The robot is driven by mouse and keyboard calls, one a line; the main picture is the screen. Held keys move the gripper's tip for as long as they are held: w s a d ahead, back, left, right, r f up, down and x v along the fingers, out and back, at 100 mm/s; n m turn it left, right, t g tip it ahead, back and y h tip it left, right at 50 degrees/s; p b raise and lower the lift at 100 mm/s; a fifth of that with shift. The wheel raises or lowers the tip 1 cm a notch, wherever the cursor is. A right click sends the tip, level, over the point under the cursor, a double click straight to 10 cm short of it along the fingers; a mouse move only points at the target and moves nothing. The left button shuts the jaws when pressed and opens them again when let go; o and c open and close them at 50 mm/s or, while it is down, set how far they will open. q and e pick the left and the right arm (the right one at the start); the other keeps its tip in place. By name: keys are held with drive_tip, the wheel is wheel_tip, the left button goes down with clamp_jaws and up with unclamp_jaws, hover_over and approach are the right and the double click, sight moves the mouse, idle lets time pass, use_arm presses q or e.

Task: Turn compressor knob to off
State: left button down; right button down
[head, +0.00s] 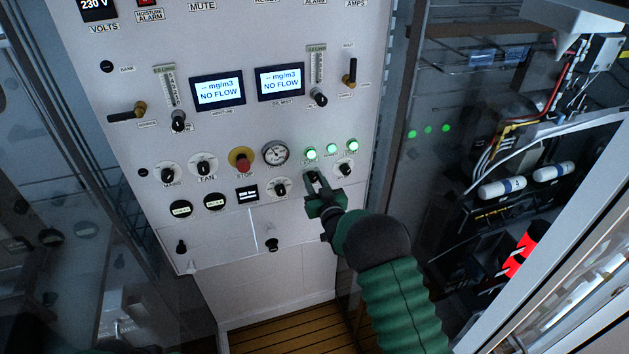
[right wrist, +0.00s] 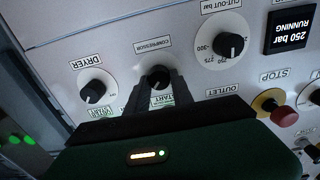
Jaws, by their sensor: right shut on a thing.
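The fingers also show in the right wrist view (right wrist: 158,88), one on each side of the knob. The knob's pointer direction is hard to make out. My left gripper is not in view.
The dryer knob (right wrist: 93,91) and the cut-out knob (right wrist: 229,45) sit on either side. A display (right wrist: 291,33) reads 250 bar RUNNING. A red stop button (head: 242,160) and a gauge (head: 275,153) stand left of my gripper. Green lamps (head: 331,148) are lit above it.

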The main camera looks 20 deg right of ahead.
drive_tip(key=shift+f+n+b, duration=0.15)
drive_tip(key=shift+n+b, duration=0.15)
drive_tip(key=shift+b, duration=0.4)
drive_tip(key=n+b, duration=0.2)
drive_tip(key=b, duration=0.2)
drive_tip(key=n+b, duration=0.2)
drive_tip(key=b, duration=0.2)
drive_tip(key=n+b, duration=0.3)
drive_tip(key=b, duration=0.1)
drive_tip(key=shift+a+f, duration=0.15)
drive_tip(key=shift+f, duration=0.1)
drive_tip(key=n+b, duration=0.8)
drive_tip(key=b, duration=0.3)
drive_tip(key=shift+r, duration=0.1)
drive_tip(key=shift+r+n+b, duration=0.2)
drive_tip(key=shift+n+b, duration=0.8)
drive_tip(key=shift+b, duration=0.1)
drive_tip(key=shift+r, duration=0.1)
drive_tip(key=shift+n, duration=0.3)
drive_tip(key=shift+r, duration=0.1)
